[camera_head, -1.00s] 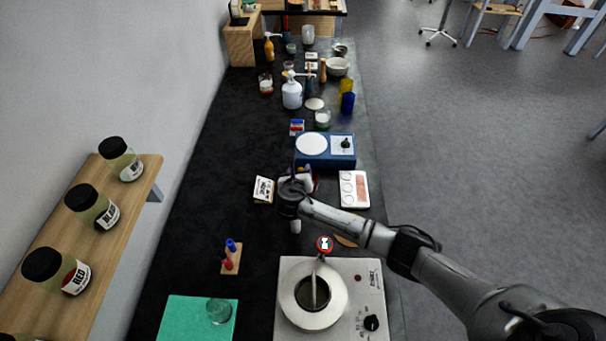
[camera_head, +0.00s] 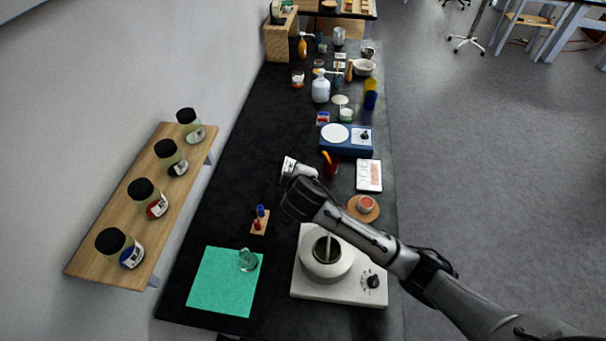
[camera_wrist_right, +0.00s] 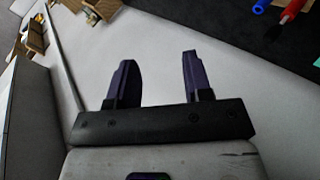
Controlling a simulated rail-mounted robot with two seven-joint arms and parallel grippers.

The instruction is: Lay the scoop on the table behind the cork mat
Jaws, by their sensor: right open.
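I cannot make out a scoop for certain in either view. My right gripper (camera_head: 289,167) is above the table, left of a dark red cup (camera_head: 330,168) with an orange stick-like thing in it. In the right wrist view the two fingers (camera_wrist_right: 158,75) stand apart with nothing between them. My left gripper is not in view.
A white hotplate (camera_head: 312,284) with a round vessel stands at the near right. A green mat (camera_head: 215,290) carries a glass. Red and blue markers stand in a wooden block (camera_head: 259,228). A white device (camera_head: 369,176) and blue balance (camera_head: 346,147) lie beyond the cork mat.

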